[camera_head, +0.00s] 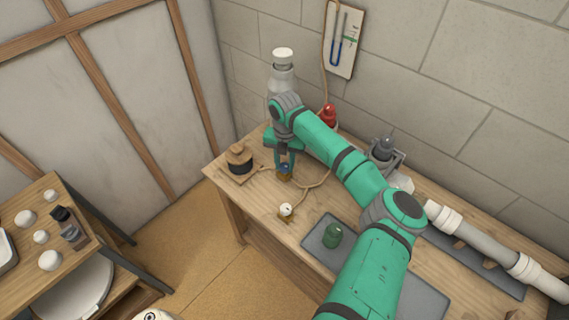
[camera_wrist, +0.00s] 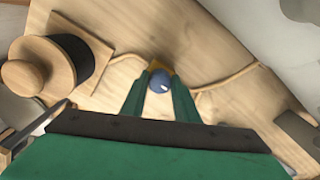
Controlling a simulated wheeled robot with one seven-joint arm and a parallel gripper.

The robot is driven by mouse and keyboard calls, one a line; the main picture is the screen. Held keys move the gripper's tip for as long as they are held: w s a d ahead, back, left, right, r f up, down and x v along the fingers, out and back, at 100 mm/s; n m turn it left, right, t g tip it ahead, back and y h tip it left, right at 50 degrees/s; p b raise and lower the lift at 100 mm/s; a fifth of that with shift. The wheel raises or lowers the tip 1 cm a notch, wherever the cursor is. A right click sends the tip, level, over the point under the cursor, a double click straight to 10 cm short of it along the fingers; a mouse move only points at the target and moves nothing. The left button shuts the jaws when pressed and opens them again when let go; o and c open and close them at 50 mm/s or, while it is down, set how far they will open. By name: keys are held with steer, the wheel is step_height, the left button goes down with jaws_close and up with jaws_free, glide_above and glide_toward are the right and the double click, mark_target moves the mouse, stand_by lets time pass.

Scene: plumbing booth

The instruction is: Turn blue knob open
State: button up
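The blue knob (camera_wrist: 160,82) is a small round knob on a brass-coloured base, standing on the wooden bench. In the head view the blue knob (camera_head: 284,168) shows small below my gripper (camera_head: 285,166). In the wrist view my gripper (camera_wrist: 160,88) points down at the knob, with one green finger on its left and one on its right. The fingers are apart with the knob between them. I cannot tell whether they touch it.
A wooden-topped black cylinder (camera_head: 239,160) stands left of the knob. A white-capped bottle (camera_head: 282,72) and a red item (camera_head: 328,114) stand behind. Cords run along the bench (camera_head: 262,215).

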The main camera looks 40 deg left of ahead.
steer(key=shift+w+n, duration=0.1)
steer(key=shift+n, duration=0.2)
steer(key=shift+w+n, duration=0.15)
steer(key=shift+n, duration=0.55)
steer(key=shift+a+r+n, duration=0.1)
steer(key=shift+a+n, duration=0.05)
steer(key=shift+n, duration=0.65)
steer(key=n, duration=1)
steer(key=shift+s, duration=0.2)
steer(key=n, duration=0.4)
steer(key=shift+w, duration=0.1)
steer(key=o, duration=1.1)
steer(key=shift+c, duration=0.2)
